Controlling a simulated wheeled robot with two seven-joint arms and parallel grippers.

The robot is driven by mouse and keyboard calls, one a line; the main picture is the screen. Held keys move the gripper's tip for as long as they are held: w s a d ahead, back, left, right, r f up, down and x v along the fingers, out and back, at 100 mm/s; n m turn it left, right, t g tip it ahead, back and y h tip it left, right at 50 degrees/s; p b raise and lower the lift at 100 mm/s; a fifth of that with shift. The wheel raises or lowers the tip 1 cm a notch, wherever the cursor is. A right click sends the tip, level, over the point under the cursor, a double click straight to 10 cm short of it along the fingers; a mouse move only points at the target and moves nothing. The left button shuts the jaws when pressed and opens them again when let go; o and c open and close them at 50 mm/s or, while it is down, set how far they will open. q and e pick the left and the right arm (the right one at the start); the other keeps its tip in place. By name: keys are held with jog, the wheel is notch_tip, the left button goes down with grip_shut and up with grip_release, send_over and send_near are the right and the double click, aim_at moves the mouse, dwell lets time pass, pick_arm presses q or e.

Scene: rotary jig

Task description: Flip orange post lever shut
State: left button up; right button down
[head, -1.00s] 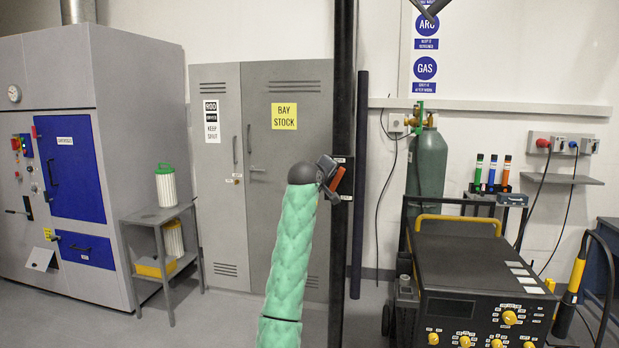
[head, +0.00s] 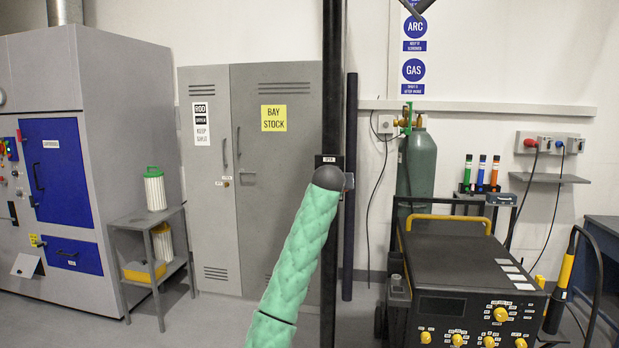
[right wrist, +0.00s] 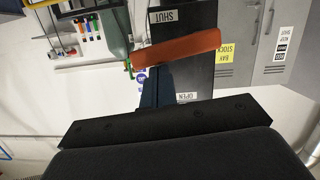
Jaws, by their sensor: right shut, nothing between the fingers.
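The orange post lever (right wrist: 176,48) shows in the right wrist view. It lies across the black post (right wrist: 187,75), slightly tilted, between a label reading SHUT and one reading OPEN, nearer the SHUT label. My right gripper (right wrist: 152,70) is shut and empty, its dark fingers just beside the lever's handle. I cannot tell whether they touch it. In the head view, my green-sleeved right arm reaches up to the post (head: 331,100), and its dark rounded end hides the lever and the gripper. My left gripper is in neither view.
A grey locker (head: 285,200) stands behind the post. A black welding unit (head: 470,270) and a green gas cylinder (head: 421,165) are at the right. A small grey shelf stand (head: 150,217) and a large grey cabinet with blue doors (head: 62,170) are at the left.

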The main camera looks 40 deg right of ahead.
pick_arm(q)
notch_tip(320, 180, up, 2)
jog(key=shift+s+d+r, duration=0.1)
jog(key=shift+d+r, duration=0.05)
pick_arm(e)
jog(key=shift+s+d+f+m, duration=0.2)
jog(key=shift+f+m, duration=0.3)
jog(key=shift+m, duration=0.2)
jog(key=shift+r, duration=0.15)
